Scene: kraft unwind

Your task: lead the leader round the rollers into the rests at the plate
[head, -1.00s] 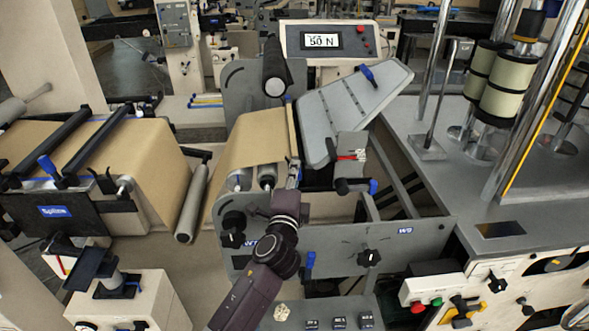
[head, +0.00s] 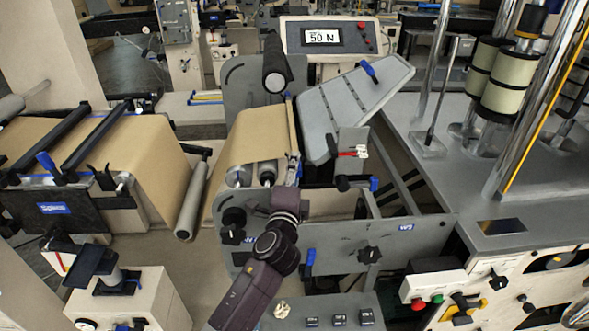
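The brown kraft web (head: 257,138) runs up from the rollers (head: 252,173) in the middle of the head view. Its leading edge carries a pale bar (head: 293,130) at the right side of the web. My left gripper (head: 293,165) is at the near end of that bar, with its arm coming up from the bottom. The fingers are small and partly hidden, so whether they are closed on the bar does not show clearly. The grey tilted plate (head: 352,105) is just right of the leader bar. My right gripper is not seen.
A display reading 50 N (head: 323,37) stands behind the plate. A black-ended roller (head: 275,70) juts out above the web. The near side panel (head: 345,243) carries black knobs. A splice table (head: 95,150) with kraft paper is at left; chrome posts (head: 522,110) stand at right.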

